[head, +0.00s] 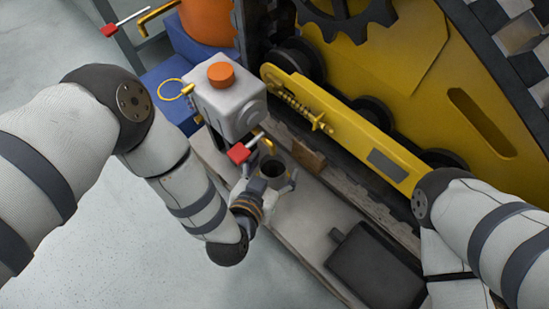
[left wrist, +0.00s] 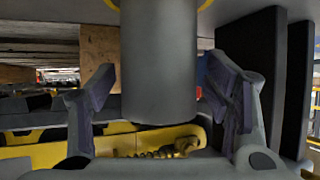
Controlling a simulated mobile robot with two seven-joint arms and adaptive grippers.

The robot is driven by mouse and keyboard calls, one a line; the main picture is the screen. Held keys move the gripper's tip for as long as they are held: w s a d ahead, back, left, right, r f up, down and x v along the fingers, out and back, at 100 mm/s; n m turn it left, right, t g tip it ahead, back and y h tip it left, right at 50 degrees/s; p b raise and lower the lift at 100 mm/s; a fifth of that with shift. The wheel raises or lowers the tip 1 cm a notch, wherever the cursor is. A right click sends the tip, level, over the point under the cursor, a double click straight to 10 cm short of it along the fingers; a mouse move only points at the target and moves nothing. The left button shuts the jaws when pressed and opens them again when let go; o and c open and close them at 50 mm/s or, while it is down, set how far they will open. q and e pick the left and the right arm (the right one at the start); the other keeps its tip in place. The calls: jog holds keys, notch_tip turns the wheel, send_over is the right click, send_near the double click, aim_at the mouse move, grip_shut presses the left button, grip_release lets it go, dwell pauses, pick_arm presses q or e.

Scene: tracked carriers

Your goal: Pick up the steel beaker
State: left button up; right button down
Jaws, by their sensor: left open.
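The steel beaker (head: 273,168) is a grey cylinder with a dark open top. It stands upright on the narrow pale ledge, close to the tap of a grey canister. My left gripper (head: 270,180) is open, low at the beaker, with a finger on either side of it. In the left wrist view the beaker (left wrist: 158,65) fills the middle between the two spread fingers of the left gripper (left wrist: 160,85), with visible gaps on both sides. My right arm shows at the lower right of the head view, but its gripper is out of view.
The grey canister (head: 228,105) with an orange cap and a red tap handle (head: 239,153) stands just behind the beaker. A yellow bar (head: 340,125) on the tracked carrier runs along the right. A dark flat container (head: 375,265) lies nearer on the ledge (head: 300,222).

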pick_arm(q)
jog(key=shift+w+d+f, duration=0.1)
jog(key=shift+w, duration=0.1)
jog(key=shift+s+r, duration=0.1)
jog(key=shift+r, duration=0.1)
jog(key=shift+s, duration=0.15)
jog(key=c, duration=1.6)
